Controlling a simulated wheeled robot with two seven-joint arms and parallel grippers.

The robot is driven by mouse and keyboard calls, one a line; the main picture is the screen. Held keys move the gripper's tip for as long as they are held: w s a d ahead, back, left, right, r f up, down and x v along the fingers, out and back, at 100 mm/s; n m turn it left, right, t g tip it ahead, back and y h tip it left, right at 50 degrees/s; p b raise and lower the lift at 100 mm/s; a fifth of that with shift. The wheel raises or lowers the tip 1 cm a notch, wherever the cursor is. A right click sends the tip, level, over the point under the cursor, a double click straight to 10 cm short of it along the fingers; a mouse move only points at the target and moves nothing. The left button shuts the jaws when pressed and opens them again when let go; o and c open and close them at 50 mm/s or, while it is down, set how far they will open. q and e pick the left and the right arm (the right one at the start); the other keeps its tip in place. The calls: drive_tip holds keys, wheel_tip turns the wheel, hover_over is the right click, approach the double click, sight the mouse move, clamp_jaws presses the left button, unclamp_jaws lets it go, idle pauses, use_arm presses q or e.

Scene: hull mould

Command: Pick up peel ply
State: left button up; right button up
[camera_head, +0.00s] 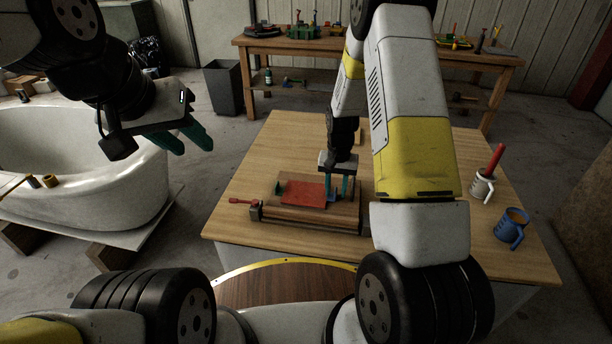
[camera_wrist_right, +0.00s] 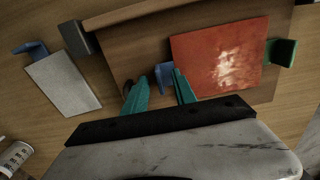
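A red sheet, which looks like the peel ply (camera_head: 303,192), lies flat on a wooden board (camera_head: 310,217) on the table. It also shows in the right wrist view (camera_wrist_right: 218,56), with a green clip (camera_wrist_right: 282,52) at its right edge and a blue clip (camera_wrist_right: 163,77) at its left edge. My right gripper (camera_head: 338,193) points down at the sheet's right side in the head view. In the wrist view its teal fingers (camera_wrist_right: 160,80) are apart, with the blue clip near their tips; I cannot tell whether they touch it. My left gripper (camera_head: 194,149) is open and empty, raised beside the table.
A pale flat tool with a blue handle (camera_wrist_right: 62,82) lies beside the board. A red-handled tool (camera_head: 240,201) is at the board's left. A white mug (camera_head: 481,186) and a blue mug (camera_head: 510,229) stand at the right. A white hull mould (camera_head: 130,190) is at the left.

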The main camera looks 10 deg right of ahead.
clamp_jaws()
drive_tip(key=shift+r, duration=0.1)
idle(0.3)
drive_tip(key=shift+r, duration=0.6)
wheel_tip(320, 180, up, 2)
drive_tip(key=shift+r, duration=0.1)
drive_tip(key=s+a+r, duration=0.1)
drive_tip(key=s+a, duration=0.2)
drive_tip(key=s, duration=0.4)
drive_tip(key=s+a+r, duration=0.1)
drive_tip(key=s+a, duration=0.2)
drive_tip(key=s, duration=0.4)
drive_tip(key=shift+s+r, duration=0.4)
